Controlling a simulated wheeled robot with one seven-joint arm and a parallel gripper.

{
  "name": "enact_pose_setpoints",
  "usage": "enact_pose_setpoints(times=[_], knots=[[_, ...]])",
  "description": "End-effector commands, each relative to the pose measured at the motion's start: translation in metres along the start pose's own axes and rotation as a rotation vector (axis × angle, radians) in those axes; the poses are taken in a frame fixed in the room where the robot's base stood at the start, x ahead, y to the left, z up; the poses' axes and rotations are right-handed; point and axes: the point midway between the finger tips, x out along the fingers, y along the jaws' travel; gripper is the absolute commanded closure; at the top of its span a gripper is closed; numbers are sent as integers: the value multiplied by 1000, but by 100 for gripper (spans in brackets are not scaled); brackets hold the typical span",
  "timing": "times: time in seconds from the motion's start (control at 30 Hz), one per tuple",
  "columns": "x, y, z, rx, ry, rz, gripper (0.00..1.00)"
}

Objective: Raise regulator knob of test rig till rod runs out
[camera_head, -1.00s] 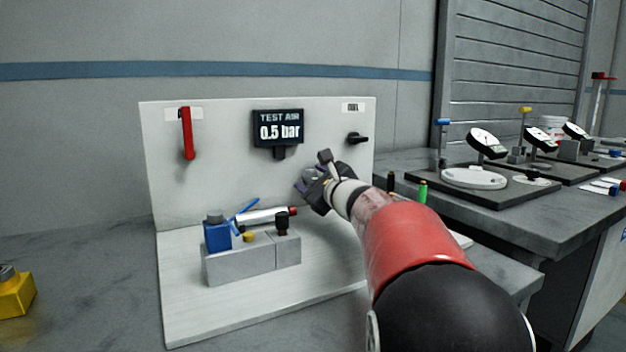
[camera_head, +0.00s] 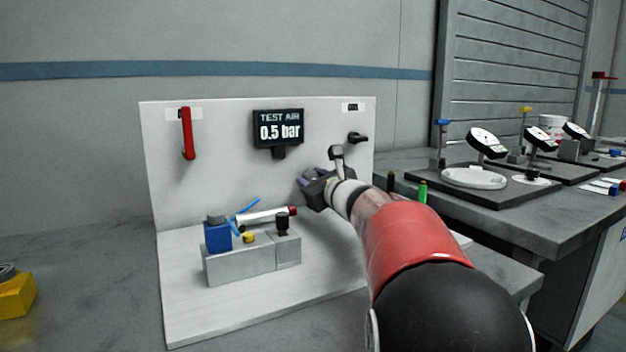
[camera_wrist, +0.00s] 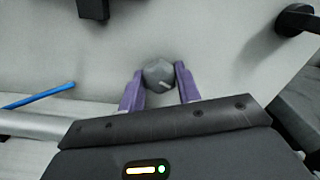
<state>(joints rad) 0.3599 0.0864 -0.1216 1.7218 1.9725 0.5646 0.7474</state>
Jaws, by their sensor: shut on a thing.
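The test rig (camera_head: 210,125) has a white back panel and a white base. Its display (camera_head: 279,128) reads "TEST AIR 0.5 bar". The regulator knob (camera_wrist: 158,74) is a grey many-sided knob with a pale mark, on the panel below the display. My gripper (camera_wrist: 159,80) has its purple fingers on either side of the knob and is shut on it. In the head view my gripper (camera_head: 308,188) is at the panel and hides the knob.
A red lever (camera_head: 187,132) hangs at the panel's upper left, and a black handle (camera_head: 357,138) sits at upper right. A grey block (camera_head: 240,264) with a blue part (camera_head: 217,236) and blue hose stands on the base. Dial gauges stand on the right bench.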

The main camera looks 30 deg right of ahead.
Motion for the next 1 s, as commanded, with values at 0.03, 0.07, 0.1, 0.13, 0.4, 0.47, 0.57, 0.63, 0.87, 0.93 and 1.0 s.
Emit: enact_pose_setpoints(times=[0.03, 0.07, 0.1, 0.13, 0.4, 0.47, 0.57, 0.63, 0.87, 0.93, 1.0], knots=[[0, 0, 0, 0, 0, 1, 89], [0, 0, 0, 0, 0, 1, 63], [0, 0, 0, -1, 0, 1, 57], [0, 0, 0, -1, 0, 0, 54], [0, 0, 0, -1, 0, 0, 45], [0, 0, 0, -1, 0, 0, 45], [-6, 0, 0, -2, -1, -1, 45], [-15, 0, 0, -1, -1, -1, 45], [-55, 0, -1, -1, -1, -2, 45], [-65, 0, 0, -2, -1, -2, 45], [-72, 0, -1, -2, 0, -1, 45]])
